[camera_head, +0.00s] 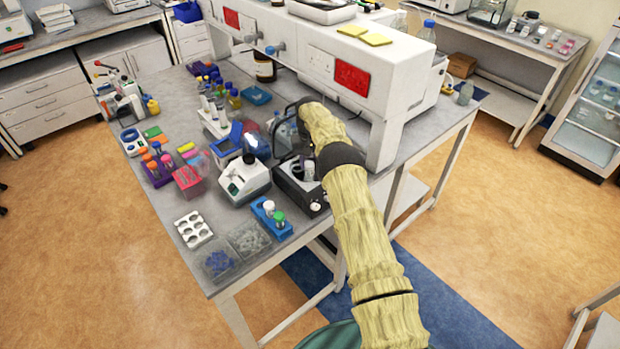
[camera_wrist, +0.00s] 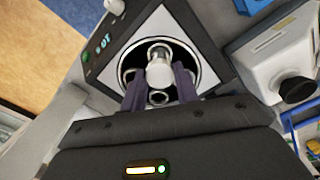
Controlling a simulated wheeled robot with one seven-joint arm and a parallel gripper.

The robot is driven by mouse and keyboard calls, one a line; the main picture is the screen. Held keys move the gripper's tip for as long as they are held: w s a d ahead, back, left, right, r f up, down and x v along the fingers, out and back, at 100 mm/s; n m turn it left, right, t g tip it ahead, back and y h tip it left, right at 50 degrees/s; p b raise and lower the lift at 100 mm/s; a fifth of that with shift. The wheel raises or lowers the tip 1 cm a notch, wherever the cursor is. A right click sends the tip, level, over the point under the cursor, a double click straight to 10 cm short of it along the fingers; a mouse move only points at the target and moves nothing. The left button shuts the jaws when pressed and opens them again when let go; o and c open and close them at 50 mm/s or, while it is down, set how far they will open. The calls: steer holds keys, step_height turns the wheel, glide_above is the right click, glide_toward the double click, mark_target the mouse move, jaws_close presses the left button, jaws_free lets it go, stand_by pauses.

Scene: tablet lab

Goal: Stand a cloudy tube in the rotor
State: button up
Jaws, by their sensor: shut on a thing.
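My gripper (camera_wrist: 159,88) is shut on a tube (camera_wrist: 160,73) with a pale round top, seen almost end-on in the wrist view. The tube is over the round bowl of the centrifuge (camera_wrist: 197,22), with the rotor (camera_wrist: 158,98) partly showing beneath. I cannot tell whether the tube's lower end is inside a rotor hole, nor whether its contents are cloudy. In the head view the open centrifuge (camera_head: 312,203) stands at the bench's right edge, its bowl partly hidden by my arm. A blue rack (camera_head: 286,231) in front holds a white-capped tube (camera_head: 269,208) and a green-capped tube (camera_head: 279,219).
A white instrument (camera_head: 244,180) stands just left of the centrifuge; it also shows in the wrist view (camera_wrist: 265,50). A white well block (camera_head: 193,229) and clear boxes (camera_head: 249,238) lie at the near end. The white shelf unit (camera_head: 385,110) rises behind my arm.

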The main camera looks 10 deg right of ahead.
steer(key=shift+f+b, duration=1.05)
steer(key=shift+f, duration=0.3)
stand_by(0.3)
steer(key=o, duration=0.9)
step_height(320, 180, up, 9)
steer(key=shift+f+b, duration=0.15)
steer(key=shift+b, duration=1.1)
steer(key=shift+r+p, duration=3.5)
steer(key=shift+r, duration=0.9)
steer(key=shift+r, duration=0.1)
